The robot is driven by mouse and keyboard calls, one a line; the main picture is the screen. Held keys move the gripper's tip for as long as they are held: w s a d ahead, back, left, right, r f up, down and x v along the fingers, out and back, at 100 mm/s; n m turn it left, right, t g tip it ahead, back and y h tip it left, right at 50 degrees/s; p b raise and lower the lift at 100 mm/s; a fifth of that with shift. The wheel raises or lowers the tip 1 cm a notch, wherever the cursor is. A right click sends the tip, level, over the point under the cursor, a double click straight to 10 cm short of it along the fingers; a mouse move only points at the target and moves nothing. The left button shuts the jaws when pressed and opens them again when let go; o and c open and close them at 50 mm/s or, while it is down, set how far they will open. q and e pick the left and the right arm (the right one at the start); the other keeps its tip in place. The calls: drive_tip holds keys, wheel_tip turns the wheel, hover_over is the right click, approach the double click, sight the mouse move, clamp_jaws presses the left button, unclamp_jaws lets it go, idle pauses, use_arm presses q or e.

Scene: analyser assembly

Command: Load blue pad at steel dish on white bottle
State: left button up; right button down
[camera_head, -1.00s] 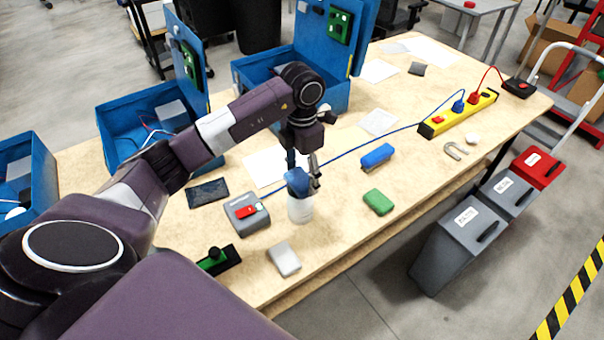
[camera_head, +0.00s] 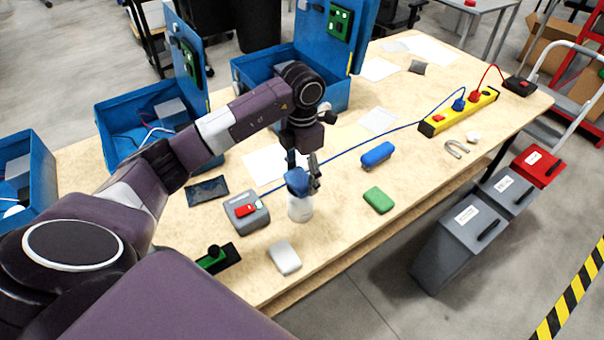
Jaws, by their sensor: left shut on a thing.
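The white bottle (camera_head: 300,208) stands upright on the wooden table, left of the green block. A blue piece (camera_head: 296,181), which looks like the blue pad, is at the bottle's top. My left gripper (camera_head: 303,178) reaches down from above and is shut on this blue piece, with its fingers at the bottle's top. I cannot tell whether the blue piece rests on the bottle or is held just over it. I cannot make out a steel dish. My right gripper is not in view.
A green block (camera_head: 378,200), a blue brush-like block (camera_head: 377,155) and a pale block (camera_head: 284,257) lie around the bottle. A grey box with a red switch (camera_head: 246,213) is close on its left. Blue open cases (camera_head: 120,120) line the back. The table's front edge is near.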

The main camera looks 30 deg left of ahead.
sight(302, 177)
use_arm(q)
drive_tip(key=shift+f+b, duration=0.4)
drive_tip(key=shift+f, duration=0.2)
idle(0.3)
drive_tip(key=shift+s+f, duration=0.1)
idle(1.1)
drive_tip(key=shift+r+p, duration=2.15)
drive_tip(key=shift+r, duration=1.45)
